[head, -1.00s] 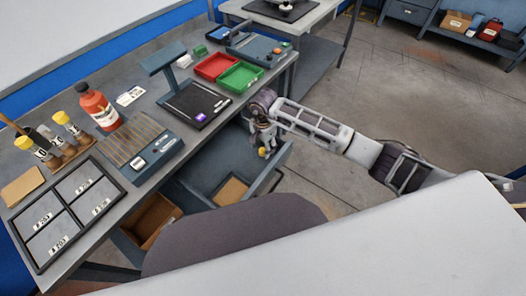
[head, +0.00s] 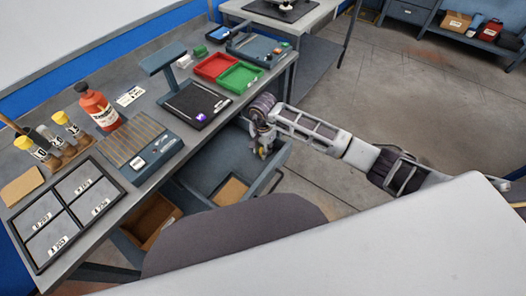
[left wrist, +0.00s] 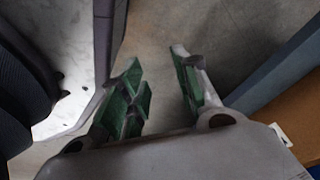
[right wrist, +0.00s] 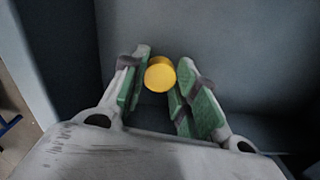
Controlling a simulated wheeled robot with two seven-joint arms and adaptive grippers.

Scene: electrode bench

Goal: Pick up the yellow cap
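The yellow cap (right wrist: 160,74) is a short round disc in the right wrist view, between the fingertips of my right gripper (right wrist: 163,68). The fingers stand open on either side of it; a firm hold does not show. In the head view my right gripper (head: 262,143) points down into the open bench drawer (head: 223,167), with a small bit of yellow at its tips. My left gripper (left wrist: 160,75) is open and empty over the floor in the left wrist view. It does not show in the head view.
Drawer walls surround the right gripper closely. On the bench are several yellow-topped vials (head: 60,118), an orange-red bottle (head: 98,106), a slatted device (head: 138,145), a black plate (head: 195,103), red (head: 216,66) and green (head: 240,77) trays. A grey seat-like shape (head: 230,235) stands in front.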

